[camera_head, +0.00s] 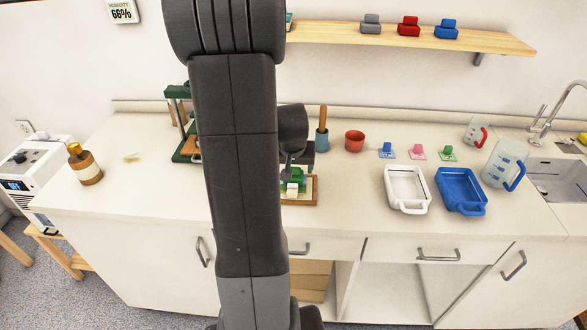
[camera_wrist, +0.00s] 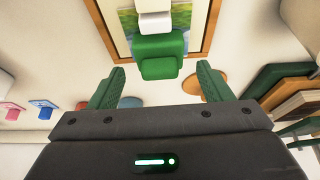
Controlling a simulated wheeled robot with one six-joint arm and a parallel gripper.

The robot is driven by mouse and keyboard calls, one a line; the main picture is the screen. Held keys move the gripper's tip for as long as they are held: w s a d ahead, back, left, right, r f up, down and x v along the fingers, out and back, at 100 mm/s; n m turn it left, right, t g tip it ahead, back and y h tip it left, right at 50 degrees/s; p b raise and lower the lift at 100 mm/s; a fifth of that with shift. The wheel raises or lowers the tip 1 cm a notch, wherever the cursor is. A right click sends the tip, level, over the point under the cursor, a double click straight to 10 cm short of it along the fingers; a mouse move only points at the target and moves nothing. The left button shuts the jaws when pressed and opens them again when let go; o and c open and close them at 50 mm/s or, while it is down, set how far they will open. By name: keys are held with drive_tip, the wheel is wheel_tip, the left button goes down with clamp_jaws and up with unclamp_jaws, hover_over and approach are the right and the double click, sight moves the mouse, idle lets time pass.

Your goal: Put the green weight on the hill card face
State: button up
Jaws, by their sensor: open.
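The green weight (camera_wrist: 158,48) shows in the wrist view between and beyond my fingers, overlapping the edge of a wood-framed print. The print's picture (camera_wrist: 181,16) shows blue and green, partly hidden by the weight and a white block (camera_wrist: 155,21). I cannot tell whether it is the hill card. In the head view the wooden frame (camera_head: 313,189) lies on the counter beside my arm, with the white block (camera_head: 292,188) on it. My gripper (camera_wrist: 160,80) is open, its green fingers on either side of the weight and apart from it.
Blue (camera_head: 387,150), pink (camera_head: 417,150) and green (camera_head: 447,152) small items stand on the counter, behind white (camera_head: 407,207) and blue (camera_head: 462,208) trays. A red pot (camera_head: 354,141) is nearby. Grey, red and blue blocks sit on the shelf (camera_head: 500,41). A brown bottle (camera_head: 84,165) stands left.

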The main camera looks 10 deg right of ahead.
drive_tip(key=v, duration=1)
drive_tip(key=shift+s+r, duration=0.1)
